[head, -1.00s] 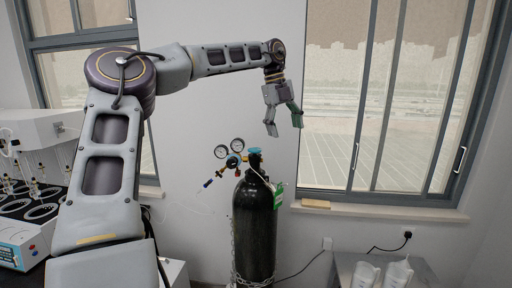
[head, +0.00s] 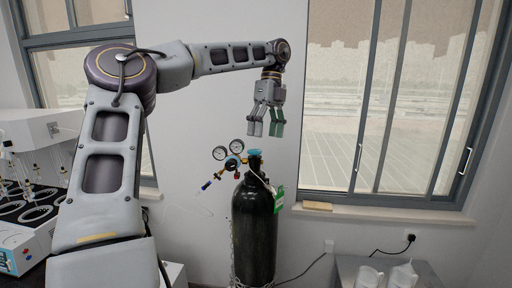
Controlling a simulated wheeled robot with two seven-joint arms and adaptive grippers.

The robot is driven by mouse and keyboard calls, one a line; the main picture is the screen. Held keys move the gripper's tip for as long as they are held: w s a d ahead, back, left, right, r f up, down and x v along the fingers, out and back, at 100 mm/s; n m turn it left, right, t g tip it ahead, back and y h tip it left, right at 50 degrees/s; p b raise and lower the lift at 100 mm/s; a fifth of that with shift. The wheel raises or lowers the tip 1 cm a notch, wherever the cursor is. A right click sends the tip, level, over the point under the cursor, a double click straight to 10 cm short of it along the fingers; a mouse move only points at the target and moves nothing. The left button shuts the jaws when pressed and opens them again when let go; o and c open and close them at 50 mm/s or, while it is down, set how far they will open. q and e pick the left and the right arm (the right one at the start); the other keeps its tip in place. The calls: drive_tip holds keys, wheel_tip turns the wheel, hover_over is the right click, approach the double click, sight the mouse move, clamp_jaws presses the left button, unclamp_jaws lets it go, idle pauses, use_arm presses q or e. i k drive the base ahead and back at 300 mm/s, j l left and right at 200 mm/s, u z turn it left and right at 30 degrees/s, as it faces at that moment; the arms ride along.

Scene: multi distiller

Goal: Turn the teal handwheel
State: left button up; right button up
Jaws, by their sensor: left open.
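The teal handwheel (head: 255,153) sits on top of a tall black gas cylinder (head: 254,225), which stands upright against the wall. A regulator with two round gauges (head: 228,150) is fixed to the left of the handwheel. My left gripper (head: 265,134) is above the handwheel with its fingers pointing down. It is open and empty, apart from the wheel by a small gap in the picture. My right gripper does not show.
A green tag (head: 278,197) hangs at the cylinder's right shoulder. Lab equipment (head: 30,185) stands at the left. A window sill (head: 380,212) and a grey table (head: 345,268) with white containers (head: 401,276) are at the right.

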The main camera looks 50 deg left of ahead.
sight(254, 151)
drive_tip(key=i+j, duration=0.3)
drive_tip(key=j, duration=0.2)
drive_tip(key=i+j, duration=0.3)
drive_tip(key=j, duration=0.15)
drive_tip(key=k+j, duration=0.2)
drive_tip(key=k, duration=0.15)
